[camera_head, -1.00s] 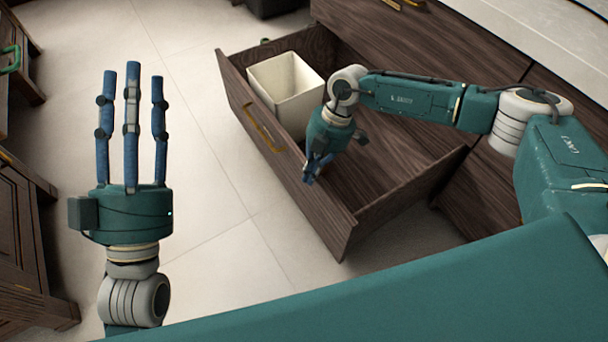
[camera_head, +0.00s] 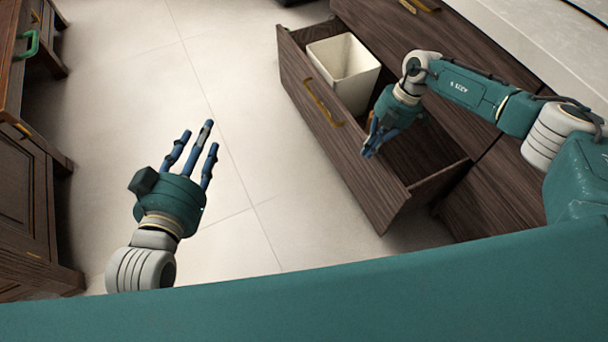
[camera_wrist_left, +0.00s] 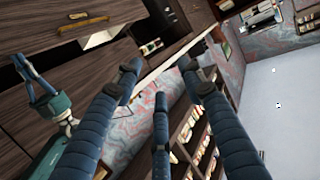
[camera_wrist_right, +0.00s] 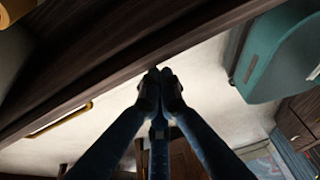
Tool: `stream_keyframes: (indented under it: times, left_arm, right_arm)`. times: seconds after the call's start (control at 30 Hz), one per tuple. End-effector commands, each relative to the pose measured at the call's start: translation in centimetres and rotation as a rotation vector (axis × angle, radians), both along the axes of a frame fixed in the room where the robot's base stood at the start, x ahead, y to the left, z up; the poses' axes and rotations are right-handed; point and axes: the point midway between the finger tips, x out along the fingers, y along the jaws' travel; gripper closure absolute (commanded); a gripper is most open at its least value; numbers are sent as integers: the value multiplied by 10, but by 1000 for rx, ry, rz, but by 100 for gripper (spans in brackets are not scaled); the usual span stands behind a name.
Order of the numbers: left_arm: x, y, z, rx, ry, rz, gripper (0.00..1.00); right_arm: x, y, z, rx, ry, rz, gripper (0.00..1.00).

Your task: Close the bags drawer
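The dark wood drawer (camera_head: 350,155) with a gold handle (camera_head: 323,102) stands partly open from the cabinet and holds a white bin (camera_head: 345,60). My right gripper (camera_head: 369,152) is at the drawer front near its right part, its fingers overlapping the panel's top edge. Its fingertips (camera_wrist_right: 160,76) are together and empty in the right wrist view, beside dark wood; I cannot tell whether they touch it. My left gripper (camera_head: 200,137) is open and empty over the floor, left of the drawer. Its spread fingers (camera_wrist_left: 160,75) show in the left wrist view.
A light countertop (camera_head: 540,35) tops the drawer cabinet.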

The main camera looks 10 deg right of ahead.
Motion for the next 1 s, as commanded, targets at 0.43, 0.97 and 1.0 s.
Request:
stream_keyframes:
  times: [0.43, 0.97, 1.0]
  left_arm:
    - [0, -16, 121, -141, -540, -33, 60]
    - [-55, -12, 209, -265, -977, -55, 60]
    - [-56, -12, 211, -268, -986, -55, 60]
  right_arm:
    - [22, -69, -4, -2, 0, -3, 100]
    - [33, -102, -1, -1, 0, 0, 100]
    - [33, -103, -1, -1, 0, 0, 100]
